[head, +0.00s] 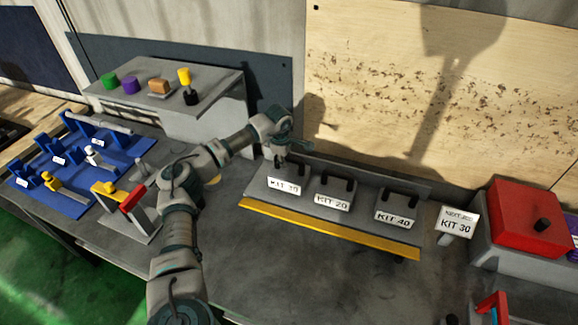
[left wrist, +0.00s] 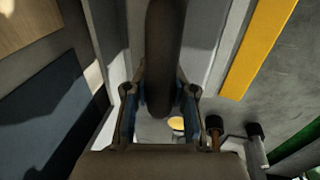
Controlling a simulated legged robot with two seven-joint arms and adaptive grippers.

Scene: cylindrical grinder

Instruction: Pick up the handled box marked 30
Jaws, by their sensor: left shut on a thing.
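The grey handled box (head: 285,186) whose label appears to read KIT 30 is the leftmost of three on a sloped grey rack. My left gripper (head: 281,156) is over its top, shut on its dark handle. In the left wrist view the dark handle (left wrist: 163,50) runs between the two fingers of my left gripper (left wrist: 160,98). The fingers hide part of the handle in the head view. The box appears to be at rack level; I cannot tell whether it touches the rack. My right gripper is out of view.
The KIT 20 box (head: 333,193) stands close to the right, then the KIT 40 box (head: 396,208). A yellow strip (head: 330,230) edges the rack's front. A sign (head: 457,221) reads KIT 30. A red box (head: 530,218) is at right. Bare table lies in front.

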